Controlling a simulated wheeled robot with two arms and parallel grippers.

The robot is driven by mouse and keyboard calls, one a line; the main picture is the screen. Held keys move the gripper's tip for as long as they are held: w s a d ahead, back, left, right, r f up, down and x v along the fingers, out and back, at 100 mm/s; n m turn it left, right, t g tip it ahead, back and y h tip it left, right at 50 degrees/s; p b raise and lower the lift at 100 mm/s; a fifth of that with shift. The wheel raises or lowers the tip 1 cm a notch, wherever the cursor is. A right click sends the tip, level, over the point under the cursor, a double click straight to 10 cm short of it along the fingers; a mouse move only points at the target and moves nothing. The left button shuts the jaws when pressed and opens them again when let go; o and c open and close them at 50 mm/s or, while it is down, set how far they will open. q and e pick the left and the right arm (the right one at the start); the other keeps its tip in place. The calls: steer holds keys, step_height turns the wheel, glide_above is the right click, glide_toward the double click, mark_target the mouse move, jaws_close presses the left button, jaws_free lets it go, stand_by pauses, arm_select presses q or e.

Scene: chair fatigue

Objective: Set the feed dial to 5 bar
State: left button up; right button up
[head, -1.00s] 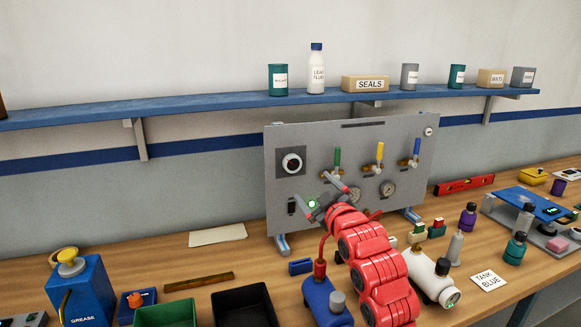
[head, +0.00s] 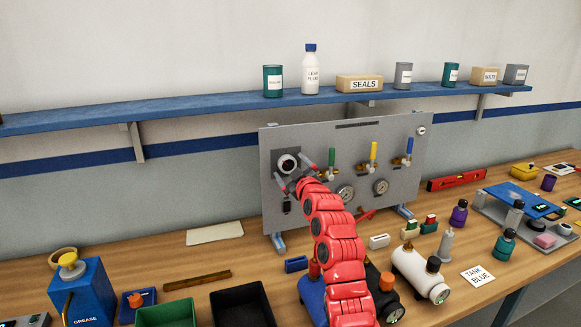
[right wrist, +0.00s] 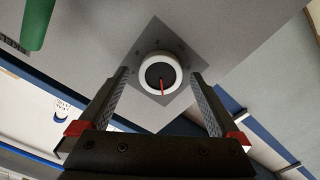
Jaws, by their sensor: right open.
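The feed dial (head: 288,163) is a round knob with a white ring and dark face on a dark square plate at the panel's upper left. In the right wrist view the dial (right wrist: 160,75) shows a red pointer line toward the bottom of the picture; its scale marks are too small to read. My right gripper (head: 296,172) is open in front of the dial. In the right wrist view its two fingers (right wrist: 160,82) stand either side of the dial, with gaps, apparently not touching it. My left gripper is out of view.
The grey panel (head: 335,140) also carries green, yellow and blue valve levers and two gauges (head: 381,187). A black switch sits below the dial. Tanks, bottles and bins (head: 166,315) crowd the bench; a blue shelf (head: 220,106) runs above.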

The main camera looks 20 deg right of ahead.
steer(key=shift+w+f, duration=0.1)
steer(key=shift+w, duration=0.1)
steer(key=c, duration=1.4)
